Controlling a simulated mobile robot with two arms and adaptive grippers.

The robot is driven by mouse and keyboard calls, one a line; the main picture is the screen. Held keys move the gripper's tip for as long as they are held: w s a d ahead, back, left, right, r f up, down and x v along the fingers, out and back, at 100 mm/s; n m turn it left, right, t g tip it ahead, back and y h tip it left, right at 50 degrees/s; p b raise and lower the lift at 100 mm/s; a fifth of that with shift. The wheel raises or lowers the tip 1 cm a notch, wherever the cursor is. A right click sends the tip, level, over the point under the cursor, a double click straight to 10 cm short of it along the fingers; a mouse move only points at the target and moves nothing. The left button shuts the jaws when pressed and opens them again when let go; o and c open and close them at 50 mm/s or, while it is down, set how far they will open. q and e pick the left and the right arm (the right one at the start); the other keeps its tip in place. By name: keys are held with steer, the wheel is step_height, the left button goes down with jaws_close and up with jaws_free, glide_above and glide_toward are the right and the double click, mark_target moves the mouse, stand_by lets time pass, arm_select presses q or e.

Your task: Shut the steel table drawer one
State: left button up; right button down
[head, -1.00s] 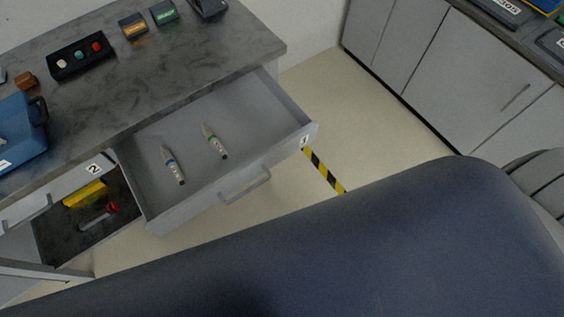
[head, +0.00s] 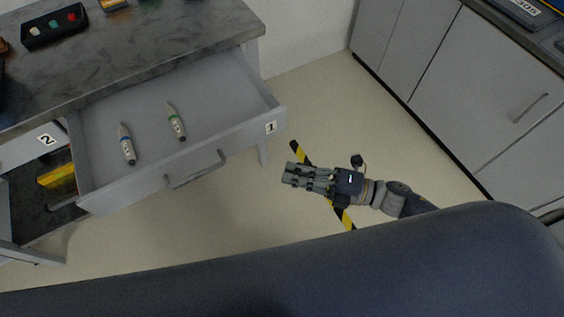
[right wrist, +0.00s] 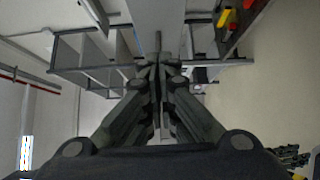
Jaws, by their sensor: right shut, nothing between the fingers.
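The steel table drawer one (head: 240,137) is pulled open in the head view, with a "1" label at the right of its front. A bar handle (head: 195,169) is on its front. My left gripper is not in view.
The table's grey top (head: 130,50) holds a black button box (head: 54,27). Below the "2" label (head: 46,139) is an open space with a yellow item (head: 56,176). Grey cabinets (head: 460,80) stand at the right. Yellow-black tape (head: 344,216) marks the clear floor.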

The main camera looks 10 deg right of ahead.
glide_toward(229, 147)
steer(key=s+a, duration=0.2)
steer(key=shift+w+a+b, duration=0.1)
steer(key=shift+w+a, duration=0.25)
steer(key=shift+w, duration=0.3)
steer(key=shift+w+a+b, duration=0.15)
steer(key=shift+w+a, duration=0.15)
steer(key=shift+w, duration=0.35)
steer(key=shift+w+a+b, duration=0.1)
steer(key=shift+w+a, duration=0.25)
steer(key=shift+w, duration=0.35)
